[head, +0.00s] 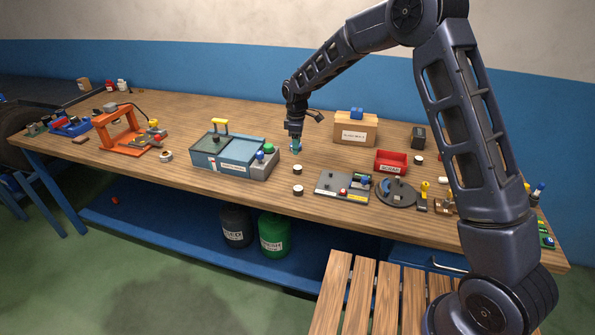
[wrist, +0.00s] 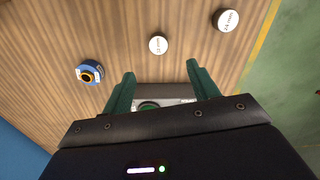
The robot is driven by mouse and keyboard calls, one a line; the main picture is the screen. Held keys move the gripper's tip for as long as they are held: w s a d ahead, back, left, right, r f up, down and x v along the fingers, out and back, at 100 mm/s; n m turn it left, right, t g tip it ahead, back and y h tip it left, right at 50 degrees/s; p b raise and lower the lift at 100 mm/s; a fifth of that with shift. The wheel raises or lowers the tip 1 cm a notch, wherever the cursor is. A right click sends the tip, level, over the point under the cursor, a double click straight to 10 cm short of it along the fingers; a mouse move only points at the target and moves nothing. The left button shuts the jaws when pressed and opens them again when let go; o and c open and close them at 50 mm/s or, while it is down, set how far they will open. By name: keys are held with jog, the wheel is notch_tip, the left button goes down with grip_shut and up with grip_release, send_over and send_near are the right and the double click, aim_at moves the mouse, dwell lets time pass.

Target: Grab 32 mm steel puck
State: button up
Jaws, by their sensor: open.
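Two pucks with white labelled tops stand apart on the bench. In the wrist view, the puck nearer the front edge (wrist: 228,20) seems to read "24 mm". The label on the other puck (wrist: 158,45) is too small to read surely. In the head view they are the far puck (head: 297,170) and the near puck (head: 298,190). My gripper (head: 295,148) is above the bench, behind both pucks in the picture. In the wrist view its green fingers (wrist: 160,80) are open and apart, with no puck between them.
A blue ring-shaped part with an orange centre (wrist: 89,72) lies near the pucks.

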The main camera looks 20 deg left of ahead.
aim_at(298, 167)
notch_tip(298, 167, down, 10)
jog(key=shift+w+d+f, duration=0.15)
jog(key=shift+f, duration=0.1)
jog(key=c, duration=1.2)
jog(key=shift+r, duration=0.15)
